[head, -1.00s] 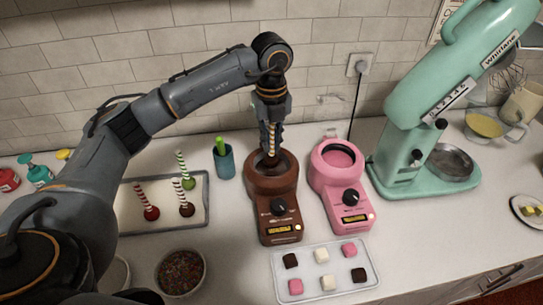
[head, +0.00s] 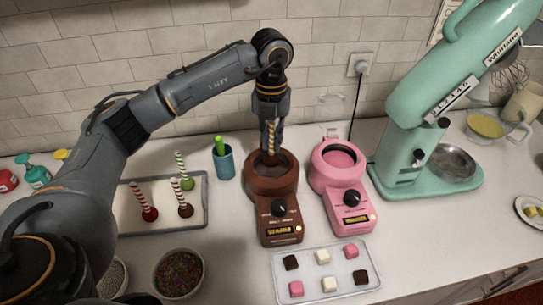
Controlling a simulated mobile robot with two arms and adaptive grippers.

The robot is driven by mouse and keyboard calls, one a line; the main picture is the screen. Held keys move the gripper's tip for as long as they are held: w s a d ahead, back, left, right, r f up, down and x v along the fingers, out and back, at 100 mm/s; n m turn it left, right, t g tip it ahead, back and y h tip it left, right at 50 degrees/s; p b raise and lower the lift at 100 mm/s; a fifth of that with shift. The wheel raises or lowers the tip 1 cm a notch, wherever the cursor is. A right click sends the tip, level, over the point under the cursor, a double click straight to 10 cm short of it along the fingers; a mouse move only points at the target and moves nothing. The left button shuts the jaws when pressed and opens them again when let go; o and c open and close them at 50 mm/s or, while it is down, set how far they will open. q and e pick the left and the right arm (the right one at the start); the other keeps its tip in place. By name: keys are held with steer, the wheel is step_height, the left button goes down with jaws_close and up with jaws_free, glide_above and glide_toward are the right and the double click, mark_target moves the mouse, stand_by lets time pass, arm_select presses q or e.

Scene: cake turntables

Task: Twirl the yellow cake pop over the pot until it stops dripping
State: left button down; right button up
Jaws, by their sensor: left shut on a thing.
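My left gripper (head: 270,122) is shut on a yellow-and-white striped stick (head: 270,136), pointing down over the brown melting pot (head: 279,204). The stick's lower end, where the cake pop sits, is at the pot's round opening. The pop is small and dark there, so I cannot make out its yellow colour, any drip, or whether it touches the contents. My right gripper is not in view.
A pink melting pot (head: 342,190) stands close on the right. In front is a tray (head: 311,271) of small cubes. On the left are a tray (head: 165,221) with several striped-stick cake pops, a blue cup (head: 224,164) and a sprinkle bowl (head: 178,272). A mint mixer (head: 402,150) stands right.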

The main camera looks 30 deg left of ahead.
mark_target(272, 155)
arm_select(q)
steer(key=shift+r+p, duration=1.4)
steer(key=shift+r, duration=1)
